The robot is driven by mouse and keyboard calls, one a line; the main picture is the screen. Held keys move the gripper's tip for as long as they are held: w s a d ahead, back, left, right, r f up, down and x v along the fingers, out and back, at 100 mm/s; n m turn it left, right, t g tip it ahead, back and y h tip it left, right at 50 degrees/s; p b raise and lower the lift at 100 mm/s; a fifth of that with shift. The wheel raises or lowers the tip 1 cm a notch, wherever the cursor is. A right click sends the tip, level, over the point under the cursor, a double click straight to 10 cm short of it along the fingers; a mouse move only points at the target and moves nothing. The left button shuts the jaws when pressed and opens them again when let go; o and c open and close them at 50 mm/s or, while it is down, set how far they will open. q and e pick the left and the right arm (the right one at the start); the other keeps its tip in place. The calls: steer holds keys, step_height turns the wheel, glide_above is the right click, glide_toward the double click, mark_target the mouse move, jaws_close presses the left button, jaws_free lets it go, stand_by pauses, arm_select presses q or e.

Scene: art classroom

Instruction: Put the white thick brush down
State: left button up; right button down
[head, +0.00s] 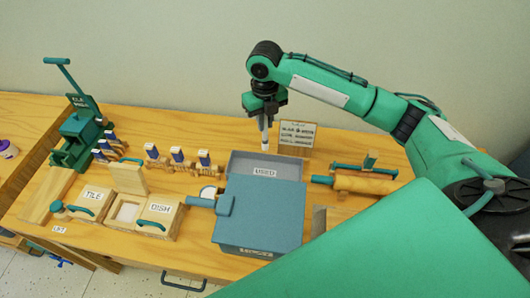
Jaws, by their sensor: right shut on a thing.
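My right gripper (263,112) is shut on the white thick brush (265,136) and points down from the arm that comes in from the right. The brush hangs upright below the jaws, at the back of the grey tray (239,160) labelled USED. Its lower end shows just above or inside the tray's back part; I cannot tell whether it touches anything. My left gripper is not in view.
A blue-grey lidded box (262,208) stands right in front of the tray. A lettered sign (297,134) stands behind it. A wooden roller (362,184) lies to the right. Boxes labelled TILE (95,196) and DISH (160,212) and a green press (80,130) are at left.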

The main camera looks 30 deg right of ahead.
mark_target(265, 150)
step_height(265, 150, down, 13)
steer(key=shift+f+p, duration=0.1)
steer(key=shift+p, duration=1.15)
steer(key=shift+f, duration=0.2)
steer(key=c, duration=1.4)
jaws_free()
